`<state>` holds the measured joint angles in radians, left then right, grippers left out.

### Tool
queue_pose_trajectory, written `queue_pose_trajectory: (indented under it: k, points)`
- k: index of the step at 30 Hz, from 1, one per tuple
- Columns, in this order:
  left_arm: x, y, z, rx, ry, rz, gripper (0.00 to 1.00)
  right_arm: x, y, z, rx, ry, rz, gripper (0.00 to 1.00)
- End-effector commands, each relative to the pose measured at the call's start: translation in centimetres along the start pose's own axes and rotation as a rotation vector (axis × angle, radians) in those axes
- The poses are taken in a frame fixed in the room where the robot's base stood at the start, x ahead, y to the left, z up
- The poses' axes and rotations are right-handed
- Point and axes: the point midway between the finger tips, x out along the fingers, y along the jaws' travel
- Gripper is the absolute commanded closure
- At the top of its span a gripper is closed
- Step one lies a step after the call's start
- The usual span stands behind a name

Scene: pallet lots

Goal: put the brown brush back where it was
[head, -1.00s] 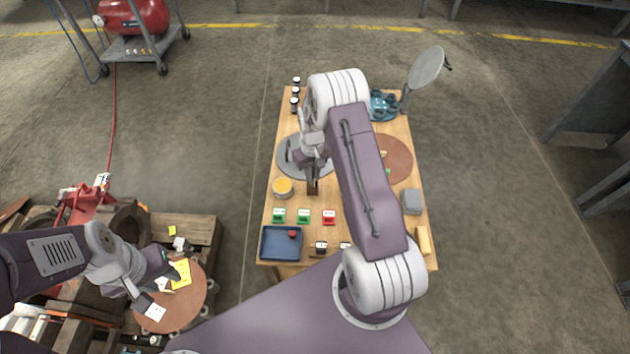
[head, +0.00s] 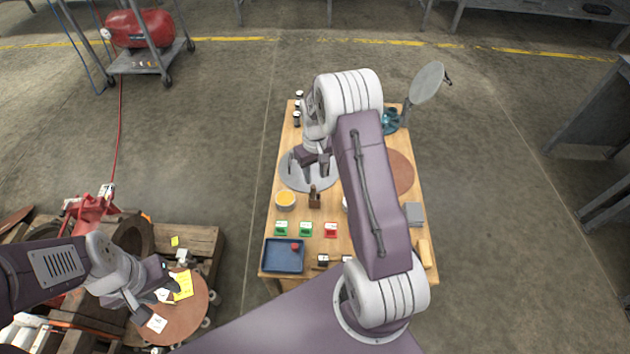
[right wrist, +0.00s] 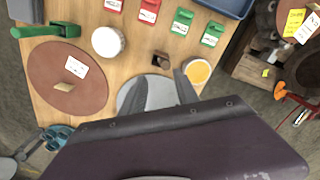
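The brown brush (head: 314,198) stands on the wooden table, just in front of the grey round mat (head: 291,176) and right beside the yellow-topped tub (head: 285,200). It also shows in the right wrist view (right wrist: 161,60), beyond my fingers. My right gripper (head: 316,170) is over the grey mat, behind the brush and clear of it. Its two fingers are spread with nothing between them, as the right wrist view (right wrist: 162,90) also shows. My left gripper (head: 160,290) is at the left over a brown round board (head: 190,318), fingers apart and empty.
Green and red card holders (head: 306,230) and a blue tray (head: 284,257) stand nearer me. A white round jar (right wrist: 107,41) and a brown disc (right wrist: 65,78) are on the table's other side. Dark bottles (head: 297,118) line the back left edge. My right arm hides the table's middle.

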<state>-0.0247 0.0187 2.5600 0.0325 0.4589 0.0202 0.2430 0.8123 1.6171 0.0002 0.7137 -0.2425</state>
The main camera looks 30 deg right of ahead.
Motion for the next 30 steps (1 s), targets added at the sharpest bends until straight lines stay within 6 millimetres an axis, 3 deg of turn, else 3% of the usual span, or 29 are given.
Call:
queue_pose_trajectory:
  k: [3,11,14,18,21,24,30]
  points:
    - [-0.7,0.0,-0.1,0.000,0.000,0.000,0.64,-1.7,0.0,0.0,0.000,0.001,0.000,0.63]
    - [-0.7,0.0,-0.1,0.000,0.000,0.000,0.64,-2.9,-0.9,0.7,-0.002,0.008,0.000,0.63]
    - [-0.7,0.0,-0.1,0.000,0.000,0.000,0.64,-5.4,-3.7,3.3,-0.001,0.031,0.000,0.63]
    - [-0.7,0.0,-0.1,0.000,0.000,0.000,0.64,-8.3,-7.9,9.4,0.006,0.069,-0.005,0.63]
    - [-0.7,0.0,-0.1,0.000,0.000,0.000,0.64,-9.2,-9.7,13.6,0.012,0.090,-0.011,0.63]
    - [-0.7,0.0,-0.1,0.000,0.000,0.000,0.64,-9.4,-10.7,16.6,0.018,0.102,-0.015,0.63]
    - [-0.7,0.0,-0.1,0.000,0.000,0.000,0.64,-9.4,-11.0,18.2,0.023,0.106,-0.018,0.63]
